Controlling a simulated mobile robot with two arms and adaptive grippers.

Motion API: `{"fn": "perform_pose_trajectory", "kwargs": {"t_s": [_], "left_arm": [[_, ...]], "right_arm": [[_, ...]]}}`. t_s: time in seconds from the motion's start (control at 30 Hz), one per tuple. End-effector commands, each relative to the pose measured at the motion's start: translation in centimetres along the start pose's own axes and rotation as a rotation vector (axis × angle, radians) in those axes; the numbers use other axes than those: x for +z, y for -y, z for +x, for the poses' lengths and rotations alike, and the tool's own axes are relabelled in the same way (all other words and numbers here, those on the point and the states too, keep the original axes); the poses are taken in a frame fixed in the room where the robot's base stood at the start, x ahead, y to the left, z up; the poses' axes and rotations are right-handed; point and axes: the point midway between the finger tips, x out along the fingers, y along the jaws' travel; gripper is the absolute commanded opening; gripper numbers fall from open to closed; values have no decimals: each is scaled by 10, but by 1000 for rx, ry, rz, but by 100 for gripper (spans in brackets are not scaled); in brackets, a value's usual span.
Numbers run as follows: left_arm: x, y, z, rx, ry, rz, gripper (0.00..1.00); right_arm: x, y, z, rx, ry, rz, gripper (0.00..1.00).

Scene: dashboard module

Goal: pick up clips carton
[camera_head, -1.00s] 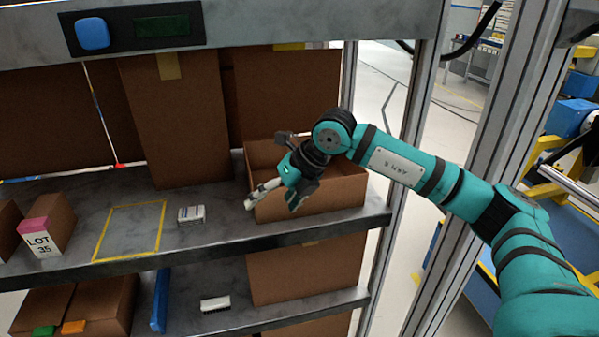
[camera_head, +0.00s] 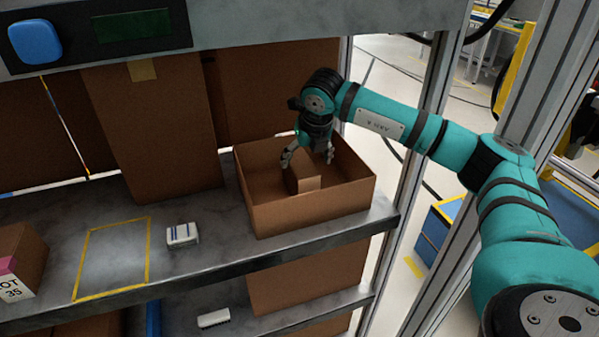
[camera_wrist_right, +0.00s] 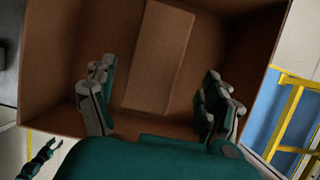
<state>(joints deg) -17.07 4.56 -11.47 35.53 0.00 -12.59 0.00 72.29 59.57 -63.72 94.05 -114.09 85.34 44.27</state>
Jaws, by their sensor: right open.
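A small plain brown carton (camera_head: 308,184), which I take for the clips carton, stands inside an open cardboard box (camera_head: 312,217) on the shelf. It also shows in the right wrist view (camera_wrist_right: 160,55), between my fingers and beyond them. No label on it is legible. My right gripper (camera_head: 309,158) is open, pointing down into the box just above the carton, with a finger on either side. In the right wrist view there is a gap between each finger and the carton. A small teal gripper part, likely my left gripper (camera_wrist_right: 42,158), shows at the lower left of that view.
The open box's walls surround my right gripper. A small white pack (camera_head: 182,235) lies on the shelf left of the box, beside a yellow-outlined area (camera_head: 112,258). A LOT 35 carton (camera_head: 20,262) is at far left. A metal post (camera_head: 425,110) stands right of the box.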

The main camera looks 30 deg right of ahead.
Motion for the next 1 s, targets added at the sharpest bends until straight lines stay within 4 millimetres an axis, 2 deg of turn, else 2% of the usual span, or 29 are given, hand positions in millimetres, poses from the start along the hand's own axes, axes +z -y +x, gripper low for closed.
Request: {"fn": "perform_pose_trajectory", "kwargs": {"t_s": [0.1,0.17,0.27,0.47,0.57,0.7,1.0], "left_arm": [[21,-4,-9,4,33,0,40],[26,-4,-10,5,39,0,40],[22,-4,-14,5,35,0,40],[-9,1,-35,-1,-9,0,40],[-16,2,-36,-1,-21,0,40],[-13,2,-37,-1,-15,-1,40],[1,0,-36,1,7,-1,40]], "right_arm": [[1,-1,14,0,-2,0,85],[1,-1,18,0,-1,0,85],[1,-2,24,1,-1,-1,85],[5,-5,51,0,-3,-1,85],[4,-5,65,1,-3,0,85],[4,-5,73,1,0,-1,85],[4,-5,74,2,0,-1,85]]}}
